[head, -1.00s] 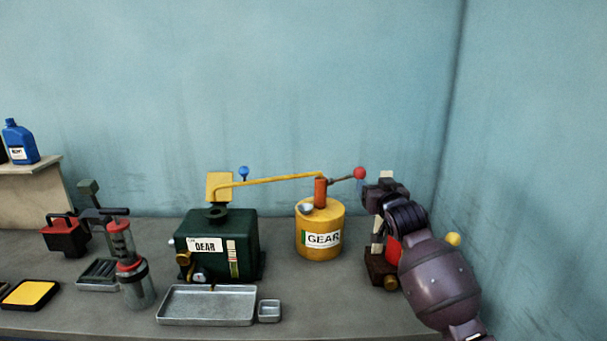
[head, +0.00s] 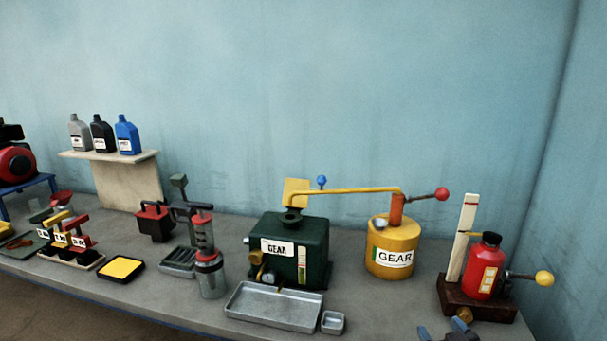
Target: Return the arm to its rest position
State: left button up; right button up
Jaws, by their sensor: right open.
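My right gripper (head: 444,334) shows only at the bottom edge of the head view, its fingertips apart and nothing seen between them. It is below and left of the red bottle (head: 484,274), apart from it. The bottle has a black cap and stands on a dark wooden base (head: 478,305) beside a pale upright post (head: 462,240). A lever with a yellow knob (head: 544,278) sticks out to its right. Most of my right arm is out of view. My left gripper is not in view.
On the bench are a yellow GEAR can (head: 393,246) with a pump lever, a green GEAR tank (head: 305,245), a metal tray (head: 274,308) and a small tray (head: 333,322). Bottles stand on a shelf (head: 125,155) at left. The bench front between small tray and gripper is clear.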

jog(key=s+f+m+g, duration=0.1)
jog(key=s+f+g, duration=0.1)
jog(key=s+f, duration=0.6)
jog(key=s+f+m+g+h, duration=0.1)
jog(key=s+f+g, duration=0.1)
jog(key=s+f, duration=0.6)
jog(key=s, duration=0.6)
jog(key=shift+s+a+f+g, duration=0.3)
jog(key=shift+s+f+g, duration=0.05)
jog(key=shift+f+g, duration=0.05)
